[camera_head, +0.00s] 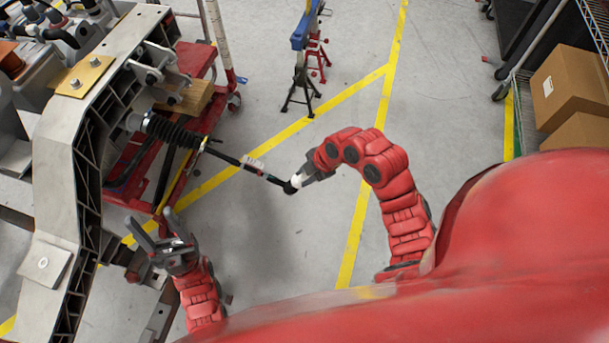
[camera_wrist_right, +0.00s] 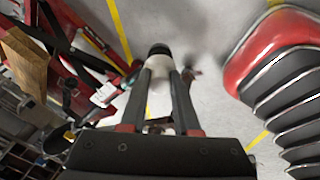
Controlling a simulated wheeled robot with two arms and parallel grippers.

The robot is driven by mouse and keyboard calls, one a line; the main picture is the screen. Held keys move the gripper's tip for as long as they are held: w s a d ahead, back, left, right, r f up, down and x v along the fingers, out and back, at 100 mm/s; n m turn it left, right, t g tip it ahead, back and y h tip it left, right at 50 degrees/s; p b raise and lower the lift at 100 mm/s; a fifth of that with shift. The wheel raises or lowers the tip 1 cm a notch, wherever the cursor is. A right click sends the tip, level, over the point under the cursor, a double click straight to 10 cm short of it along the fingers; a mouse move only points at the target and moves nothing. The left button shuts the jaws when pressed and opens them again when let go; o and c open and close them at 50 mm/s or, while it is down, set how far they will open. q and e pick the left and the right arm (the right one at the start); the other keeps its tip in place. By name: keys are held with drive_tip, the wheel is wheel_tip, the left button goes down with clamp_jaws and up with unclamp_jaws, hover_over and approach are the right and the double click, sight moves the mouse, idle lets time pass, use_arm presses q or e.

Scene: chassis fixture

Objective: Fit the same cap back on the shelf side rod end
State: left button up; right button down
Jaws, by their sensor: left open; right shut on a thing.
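A dark rod (camera_head: 228,158) with a ribbed black boot and a white label reaches right from the chassis. Its outer end lies close to my right gripper (camera_head: 306,177). My right gripper is shut on a white cap (camera_head: 297,181) with a dark end, which also shows between the fingers in the right wrist view (camera_wrist_right: 159,66). The cap is at or just beside the rod end; I cannot tell whether it is seated. The rod's label (camera_wrist_right: 103,93) shows left of the fingers there. My left gripper (camera_head: 152,229) is open and empty, beside the chassis beam.
The grey chassis beam (camera_head: 62,142) on a red stand fills the left. A blue and black trestle (camera_head: 302,72) stands at the back. Cardboard boxes (camera_head: 572,85) sit on a rack at right. The floor around my right gripper is clear.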

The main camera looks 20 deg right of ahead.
drive_tip(key=shift+f, duration=0.1)
drive_tip(key=shift+b+x, duration=1.95)
drive_tip(key=shift+b, duration=0.1)
drive_tip(key=shift+a, duration=0.1)
drive_tip(key=shift+w+b, duration=0.1)
drive_tip(key=shift+b, duration=0.25)
idle(0.3)
drive_tip(key=c, duration=0.6)
unclamp_jaws()
drive_tip(key=shift+o, duration=0.2)
